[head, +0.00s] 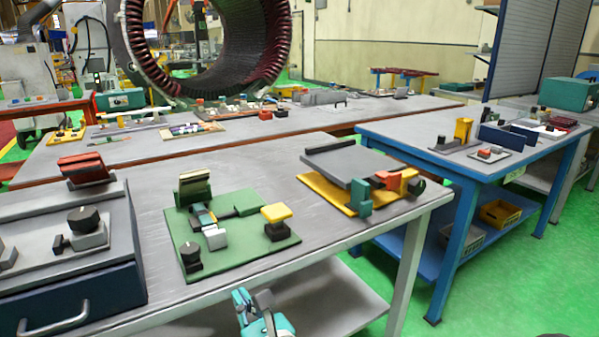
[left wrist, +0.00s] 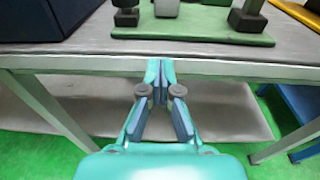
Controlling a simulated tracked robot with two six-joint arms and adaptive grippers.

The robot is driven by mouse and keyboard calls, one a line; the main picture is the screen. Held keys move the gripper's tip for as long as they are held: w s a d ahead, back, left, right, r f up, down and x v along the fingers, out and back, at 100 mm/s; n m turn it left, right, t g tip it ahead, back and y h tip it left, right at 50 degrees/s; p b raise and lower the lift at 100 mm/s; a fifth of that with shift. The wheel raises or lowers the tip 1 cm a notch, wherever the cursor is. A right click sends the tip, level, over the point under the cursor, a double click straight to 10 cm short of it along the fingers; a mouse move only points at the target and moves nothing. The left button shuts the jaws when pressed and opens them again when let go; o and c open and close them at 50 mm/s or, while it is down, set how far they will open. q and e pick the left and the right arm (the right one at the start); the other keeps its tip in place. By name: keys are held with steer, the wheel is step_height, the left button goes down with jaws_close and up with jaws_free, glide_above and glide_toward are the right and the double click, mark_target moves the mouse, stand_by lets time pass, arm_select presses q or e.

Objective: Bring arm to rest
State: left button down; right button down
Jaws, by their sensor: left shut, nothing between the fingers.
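My left gripper (head: 252,298) is at the bottom middle of the head view, in front of the grey workbench's (head: 330,233) near edge and apart from it. In the left wrist view the left gripper (left wrist: 160,66) points toward the bench edge. Its teal fingers are together at the tips, with nothing between them. My right gripper shows in neither view.
On the workbench stand a green plate (head: 232,245) with small fixtures, a yellow plate (head: 335,192) with a grey panel, and a dark blue drawer unit (head: 90,285). A lower shelf (head: 330,290) lies under the bench. A blue table (head: 460,190) stands at right, with green floor between.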

arm_select(q)
steer(key=s+a+f+n+g+h, duration=0.1)
steer(key=s+a+f+g, duration=0.15)
steer(key=f, duration=0.55)
steer(key=s+a+f+n+g, duration=0.15)
steer(key=f+g, duration=0.25)
steer(key=f, duration=0.4)
steer(key=s+d+f+n+g+h, duration=0.3)
steer(key=s+f+n+g+h, duration=0.25)
steer(key=s+f+n, duration=0.4)
steer(key=s+d+f+n+g+h, duration=0.3)
steer(key=s+f+n+g+h, duration=0.25)
steer(key=s+f+n, duration=0.45)
steer(key=w+a+f+n+t+h, duration=0.2)
steer(key=w+f+n+t, duration=0.3)
steer(key=n, duration=0.4)
step_height(320, 180, up, 18)
steer(key=s+p, duration=0.1)
steer(key=p, duration=1.7)
steer(key=shift+f+g, duration=0.15)
steer(key=shift+g, duration=0.2)
steer(key=shift+a, duration=0.1)
